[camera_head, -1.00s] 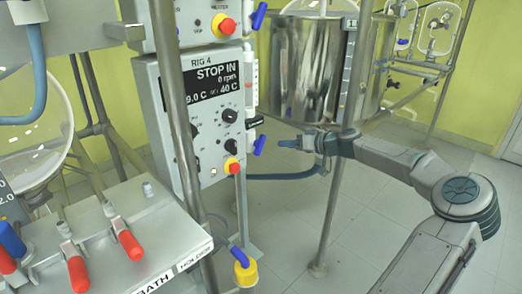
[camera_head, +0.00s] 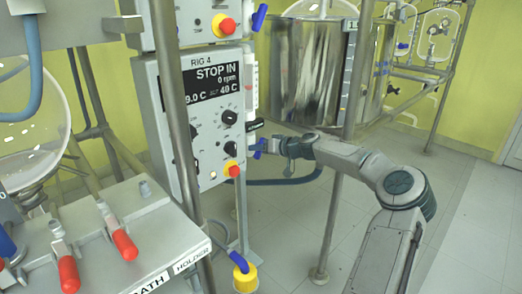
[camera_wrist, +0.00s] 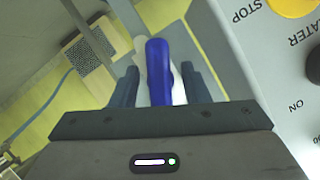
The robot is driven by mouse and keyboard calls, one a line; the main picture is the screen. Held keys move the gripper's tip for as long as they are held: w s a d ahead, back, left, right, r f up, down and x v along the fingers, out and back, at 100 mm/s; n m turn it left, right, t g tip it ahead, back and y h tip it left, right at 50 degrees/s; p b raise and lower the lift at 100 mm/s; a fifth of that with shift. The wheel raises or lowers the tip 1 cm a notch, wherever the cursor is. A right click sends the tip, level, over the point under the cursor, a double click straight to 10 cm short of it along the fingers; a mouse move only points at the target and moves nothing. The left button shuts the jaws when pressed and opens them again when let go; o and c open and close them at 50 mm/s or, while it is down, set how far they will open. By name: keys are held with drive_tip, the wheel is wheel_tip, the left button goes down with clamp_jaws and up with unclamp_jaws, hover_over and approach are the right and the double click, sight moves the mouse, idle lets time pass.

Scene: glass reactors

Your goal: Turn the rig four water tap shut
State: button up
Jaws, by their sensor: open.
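The rig four panel (camera_head: 205,125), labelled RIG 4, stands left of centre. A blue tap handle (camera_head: 258,148) sticks out at its lower right side, partly hidden by my gripper. My gripper (camera_head: 272,147) reaches it from the right. In the wrist view, the blue handle (camera_wrist: 158,60) lies between the two dark fingers of my gripper (camera_wrist: 159,72). The fingers are open, with a visible gap on each side of the handle.
A red-and-yellow stop button (camera_head: 232,169) is close to the handle. A second blue tap (camera_head: 259,17) is higher up. A metal post (camera_head: 340,150) stands behind my arm, near a large steel vessel (camera_head: 305,70). Red-handled clamps (camera_head: 123,243) are at lower left.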

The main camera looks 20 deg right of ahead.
drive_tip(key=c, duration=0.9)
drive_tip(key=shift+o, duration=0.3)
drive_tip(key=m+y+p, duration=0.2)
drive_tip(key=m, duration=0.2)
drive_tip(key=shift+d+y, duration=0.1)
drive_tip(key=shift+y, duration=0.2)
drive_tip(key=m+t+y+p, duration=0.1)
drive_tip(key=m+y+p, duration=0.1)
drive_tip(key=m, duration=0.3)
drive_tip(key=shift+m, duration=0.3)
drive_tip(key=o, duration=0.8)
